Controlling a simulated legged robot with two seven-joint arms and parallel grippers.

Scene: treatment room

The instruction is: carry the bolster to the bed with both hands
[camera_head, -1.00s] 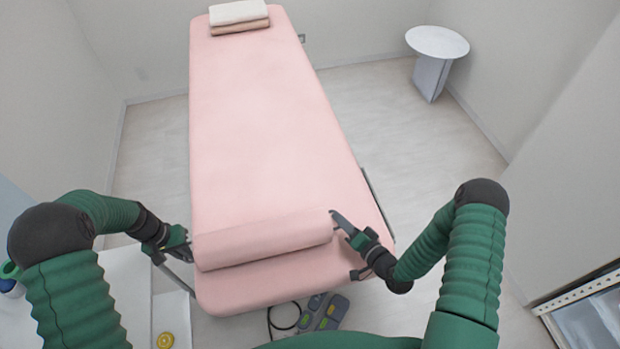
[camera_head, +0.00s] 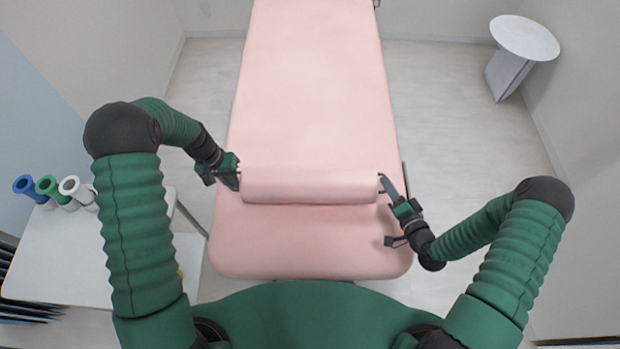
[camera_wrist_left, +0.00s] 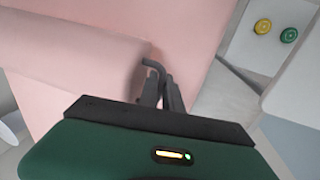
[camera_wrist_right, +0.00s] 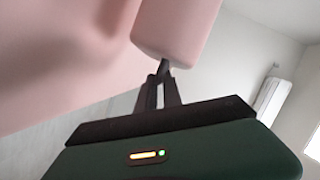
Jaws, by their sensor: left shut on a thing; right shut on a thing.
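The pink bolster (camera_head: 310,186) lies level across the near part of the pink bed (camera_head: 312,245) in the head view, or just above it; I cannot tell if it touches. My left gripper (camera_head: 236,180) is shut at the bolster's left end, on a small dark handle that shows in the left wrist view (camera_wrist_left: 153,66). My right gripper (camera_head: 384,184) is shut at the right end, on a dark handle that shows in the right wrist view (camera_wrist_right: 163,66). The bolster also shows in the left wrist view (camera_wrist_left: 95,65) and the right wrist view (camera_wrist_right: 172,30).
A white side table or cart (camera_head: 60,255) stands left of the bed, with blue, green and white rolls (camera_head: 50,187) on it. A round white table (camera_head: 525,38) stands at the far right. Bare floor lies right of the bed.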

